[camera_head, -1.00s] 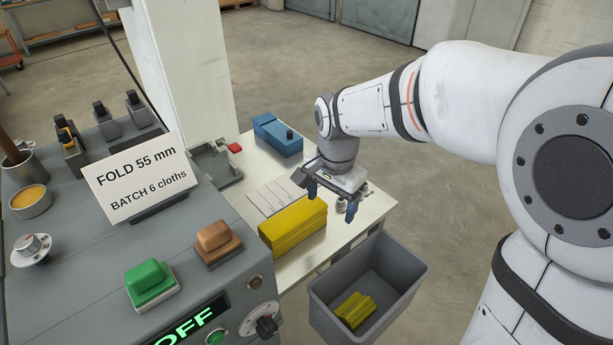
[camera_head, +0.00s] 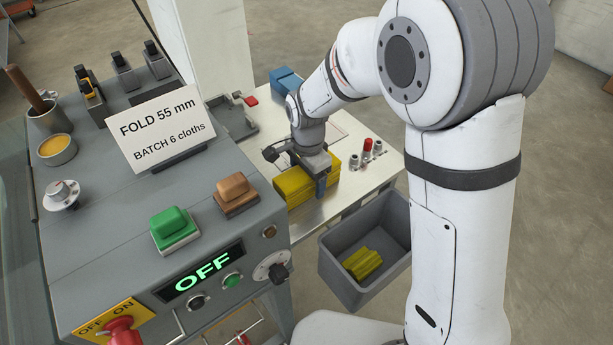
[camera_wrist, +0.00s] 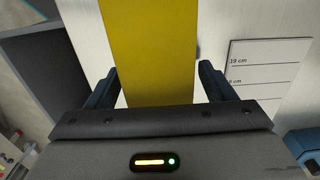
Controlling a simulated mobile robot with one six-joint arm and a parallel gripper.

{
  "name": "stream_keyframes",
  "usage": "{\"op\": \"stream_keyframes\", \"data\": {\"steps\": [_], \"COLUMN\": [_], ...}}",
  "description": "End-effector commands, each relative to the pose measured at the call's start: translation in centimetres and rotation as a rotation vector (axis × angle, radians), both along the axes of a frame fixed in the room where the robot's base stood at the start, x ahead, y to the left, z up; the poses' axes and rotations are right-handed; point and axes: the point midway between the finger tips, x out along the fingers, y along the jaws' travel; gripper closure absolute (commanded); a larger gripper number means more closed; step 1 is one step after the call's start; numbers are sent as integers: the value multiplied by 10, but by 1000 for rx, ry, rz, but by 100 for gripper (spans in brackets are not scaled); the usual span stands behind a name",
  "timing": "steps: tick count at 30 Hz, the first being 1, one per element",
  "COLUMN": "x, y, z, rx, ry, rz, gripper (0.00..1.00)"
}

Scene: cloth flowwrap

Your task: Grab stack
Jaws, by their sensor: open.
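The stack of folded yellow cloths (camera_head: 294,190) lies on the pale table beside the grey machine. In the wrist view the yellow stack (camera_wrist: 150,50) runs between the two fingers. My gripper (camera_head: 308,180) is over the stack, with one finger down at its near side. In the wrist view my gripper (camera_wrist: 158,88) is open, with a finger on each side of the stack and a gap visible beside each. The arm and gripper hide part of the stack in the head view.
A grey bin (camera_head: 335,258) with some yellow cloths stands beside the table (camera_head: 385,172). Several small posts (camera_head: 367,147) stand on the table to the right. A marked scale sheet (camera_wrist: 268,68) lies beside the stack. A blue device (camera_head: 284,80) is at the back.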

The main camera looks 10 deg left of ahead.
Motion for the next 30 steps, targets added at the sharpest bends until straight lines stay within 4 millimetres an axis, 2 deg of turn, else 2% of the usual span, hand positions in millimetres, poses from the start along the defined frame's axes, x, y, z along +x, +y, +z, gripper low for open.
{"op": "stream_keyframes", "data": {"steps": [6, 24, 30], "x": [0, 1, 1], "y": [0, -1, -1], "z": [-1, 0, 0], "rx": [1, 1, 1], "ry": [-1, -1, -1], "rz": [-1, -2, -2], "gripper": [24, 72, 72]}}
